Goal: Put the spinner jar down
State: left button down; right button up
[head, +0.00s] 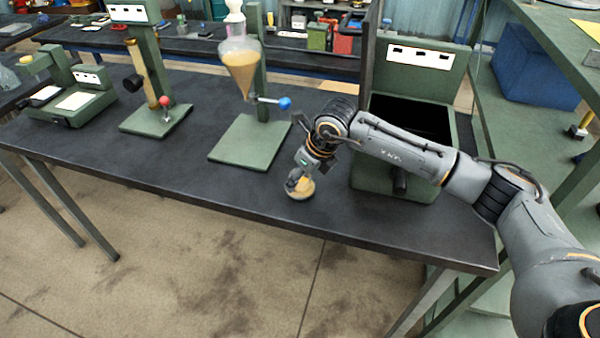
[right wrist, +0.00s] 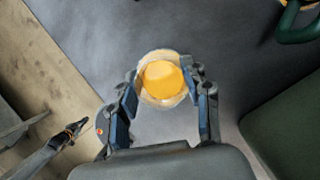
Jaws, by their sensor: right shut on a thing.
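The spinner jar (head: 301,189) is a small clear round vessel with amber contents, near the table's front edge in the head view. My right gripper (head: 298,180) reaches down over it and is shut on it. In the right wrist view the jar (right wrist: 163,80) sits between the two fingertips of my right gripper (right wrist: 163,88), with its round amber face toward the camera. I cannot tell whether its base touches the table. My left gripper is not in the head view.
The dark table (head: 250,207) is clear left of the jar. A green stand (head: 246,143) holds a glass funnel (head: 239,66) of amber liquid behind it. A green open-topped machine (head: 418,58) stands at the right. Another green stand (head: 155,120) is further left.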

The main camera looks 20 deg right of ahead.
jog(key=shift+f, duration=0.2)
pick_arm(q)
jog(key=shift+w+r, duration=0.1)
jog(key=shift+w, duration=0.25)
pick_arm(e)
jog(key=shift+f+b, duration=0.2)
jog(key=shift+b, duration=0.1)
jog(key=o, duration=1.2)
jog(key=shift+r, duration=0.1)
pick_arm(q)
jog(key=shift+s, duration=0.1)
